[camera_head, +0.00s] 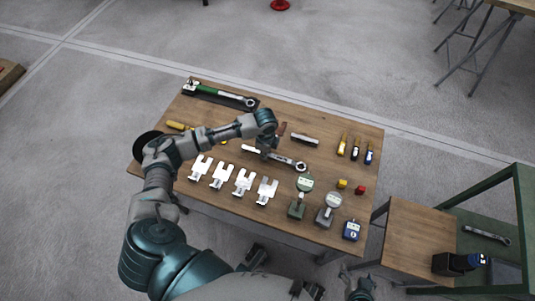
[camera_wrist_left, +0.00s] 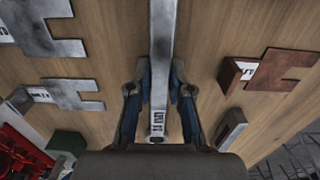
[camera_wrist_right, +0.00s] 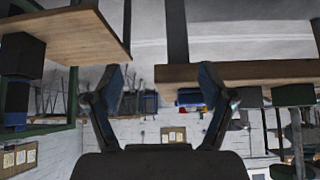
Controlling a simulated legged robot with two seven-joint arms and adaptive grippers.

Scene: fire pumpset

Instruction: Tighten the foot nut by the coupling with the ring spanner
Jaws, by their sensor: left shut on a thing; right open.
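A long steel spanner (camera_head: 288,161) is over the wooden table, its ring end pointing right in the head view. My left gripper (camera_head: 266,150) is shut on its shaft. In the left wrist view the spanner's bar (camera_wrist_left: 161,50) runs between the fingers of my left gripper (camera_wrist_left: 158,95), with a labelled end near the palm. I cannot tell whether the spanner touches the table. My right gripper (camera_wrist_right: 160,80) is open and empty in the right wrist view, away from the tabletop tools. The foot nut and the coupling are not seen in any view.
The wooden table (camera_head: 340,128) holds a green-handled torque wrench (camera_head: 215,94), several white slotted shims (camera_head: 244,181), dial gauges (camera_head: 330,208) and coloured markers (camera_head: 356,148). A small side table (camera_head: 415,235) and a green frame (camera_head: 522,200) with another spanner (camera_head: 487,235) stand at right.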

